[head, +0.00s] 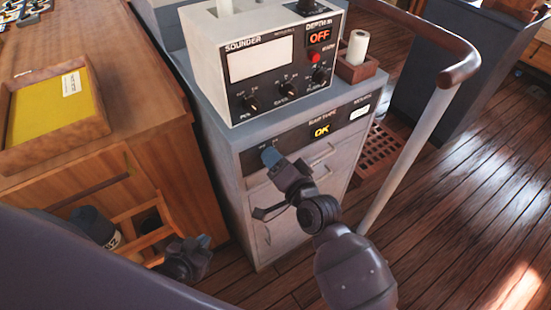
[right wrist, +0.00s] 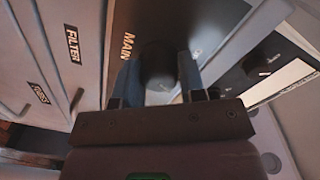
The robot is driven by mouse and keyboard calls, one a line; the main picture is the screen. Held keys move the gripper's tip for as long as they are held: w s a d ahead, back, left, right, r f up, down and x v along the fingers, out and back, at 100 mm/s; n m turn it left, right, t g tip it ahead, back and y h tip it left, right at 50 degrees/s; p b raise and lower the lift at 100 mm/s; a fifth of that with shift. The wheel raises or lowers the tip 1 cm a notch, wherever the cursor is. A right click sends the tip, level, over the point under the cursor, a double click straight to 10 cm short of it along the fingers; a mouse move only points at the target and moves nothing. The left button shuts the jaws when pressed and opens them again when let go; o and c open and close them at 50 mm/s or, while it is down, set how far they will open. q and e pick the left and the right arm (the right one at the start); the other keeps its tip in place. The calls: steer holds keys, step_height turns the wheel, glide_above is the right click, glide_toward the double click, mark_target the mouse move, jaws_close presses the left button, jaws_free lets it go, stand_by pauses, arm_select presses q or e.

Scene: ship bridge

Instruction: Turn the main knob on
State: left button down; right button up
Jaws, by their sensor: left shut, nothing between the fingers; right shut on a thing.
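The main knob (right wrist: 158,66) is a dark round knob next to the "MAIN" label in the right wrist view. My right gripper (right wrist: 158,80) is shut on it, with a blue finger on either side. In the head view, my right gripper (head: 270,156) is at the left part of the black panel strip (head: 292,142) on the grey cabinet, and it hides the knob. The knob's pointer direction cannot be made out. My left gripper (head: 203,241) is shut and empty, low beside the wooden desk.
A handrail (head: 412,150) rises right of the cabinet. The wooden desk (head: 150,100) stands left.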

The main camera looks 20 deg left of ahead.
steer(key=o, duration=0.9)
steer(key=shift+d, duration=0.1)
steer(key=v, duration=1)
steer(key=shift+s+d+p, duration=0.2)
steer(key=shift+s+p, duration=0.05)
steer(key=shift+p, duration=0.1)
